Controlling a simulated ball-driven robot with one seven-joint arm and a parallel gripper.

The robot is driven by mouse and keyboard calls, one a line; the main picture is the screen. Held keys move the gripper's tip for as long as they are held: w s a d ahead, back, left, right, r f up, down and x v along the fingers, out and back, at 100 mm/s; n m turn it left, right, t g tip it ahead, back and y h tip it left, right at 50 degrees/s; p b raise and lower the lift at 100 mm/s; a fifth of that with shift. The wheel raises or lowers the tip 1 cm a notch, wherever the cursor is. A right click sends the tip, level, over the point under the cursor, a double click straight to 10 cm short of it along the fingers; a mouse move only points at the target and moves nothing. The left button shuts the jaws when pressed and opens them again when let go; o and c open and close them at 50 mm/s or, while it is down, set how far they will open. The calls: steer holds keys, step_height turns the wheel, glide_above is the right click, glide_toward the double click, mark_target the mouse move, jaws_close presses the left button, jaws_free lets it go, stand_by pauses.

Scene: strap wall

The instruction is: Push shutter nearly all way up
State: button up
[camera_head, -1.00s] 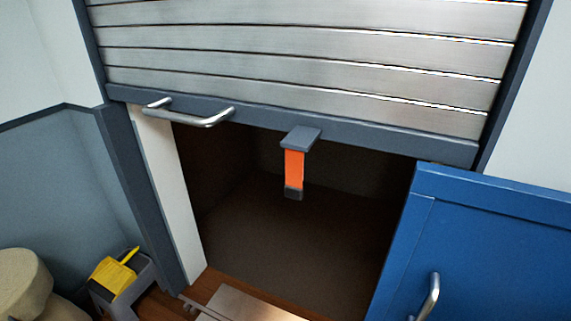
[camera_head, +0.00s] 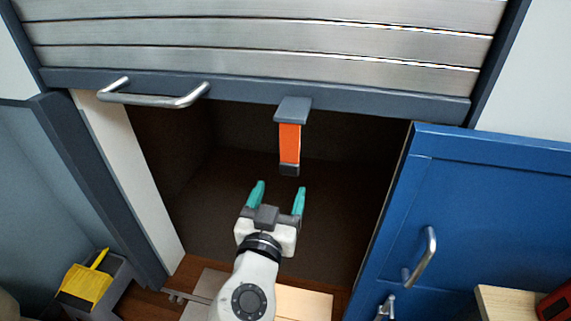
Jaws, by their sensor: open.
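The metal slatted shutter (camera_head: 250,42) is partly raised, with a dark opening below it. Its dark grey bottom rail (camera_head: 370,99) carries a silver bar handle (camera_head: 155,98) at the left. An orange strap (camera_head: 290,143) with a dark end hangs from a grey bracket (camera_head: 292,108) near the rail's middle. My gripper (camera_head: 279,192) is in front of the opening, below the strap in the picture. Its teal fingers are apart and point up toward the strap, with nothing between them. No contact with the strap or rail shows.
A blue door (camera_head: 480,210) with a silver handle (camera_head: 427,255) stands at the right of the opening. A grey bin with a yellow thing (camera_head: 85,285) is at lower left. A wooden surface with a red object (camera_head: 556,303) is at lower right.

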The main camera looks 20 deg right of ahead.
mark_target(289, 170)
steer(key=p+x, duration=0.2)
steer(key=x, duration=0.7)
steer(key=shift+w+d, duration=0.1)
steer(key=shift+d, duration=0.05)
